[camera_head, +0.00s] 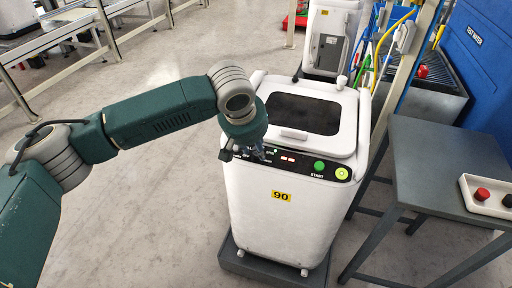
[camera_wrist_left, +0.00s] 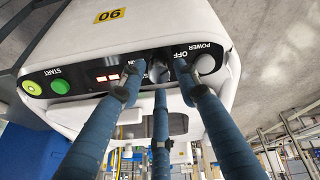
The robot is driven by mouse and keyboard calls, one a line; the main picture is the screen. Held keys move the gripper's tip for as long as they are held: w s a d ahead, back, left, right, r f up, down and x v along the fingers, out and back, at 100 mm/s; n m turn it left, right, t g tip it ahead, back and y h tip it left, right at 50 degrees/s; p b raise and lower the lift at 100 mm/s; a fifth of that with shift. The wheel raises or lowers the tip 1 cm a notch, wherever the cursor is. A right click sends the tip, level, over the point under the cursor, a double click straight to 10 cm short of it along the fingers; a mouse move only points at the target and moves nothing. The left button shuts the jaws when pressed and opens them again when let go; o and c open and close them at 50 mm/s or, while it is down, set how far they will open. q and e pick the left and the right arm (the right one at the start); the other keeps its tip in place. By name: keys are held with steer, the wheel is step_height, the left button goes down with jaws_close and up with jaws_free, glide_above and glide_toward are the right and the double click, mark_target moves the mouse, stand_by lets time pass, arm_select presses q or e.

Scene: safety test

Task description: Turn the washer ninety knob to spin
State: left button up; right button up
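The white washer (camera_head: 270,225) bears a yellow label "90" (camera_head: 281,196). Its dark control panel (camera_head: 300,163) has a green START button, a yellow-green button and red displays. My left gripper (camera_head: 262,153) is at the left part of this panel and hides the knob there in the head view. In the left wrist view, its three blue fingers (camera_wrist_left: 158,82) stand apart around the partly hidden grey knob (camera_wrist_left: 157,69), near the OFF lettering. Gaps show between the fingers; firm contact with the knob cannot be told. My right gripper is not in view.
A pale round part (camera_wrist_left: 205,63) sits by the POWER lettering, close to one finger. Another washer (camera_head: 328,45) stands behind. The floor at left is open.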

arm_select(q)
steer(key=shift+x, duration=0.9)
steer(key=shift+c, duration=0.5)
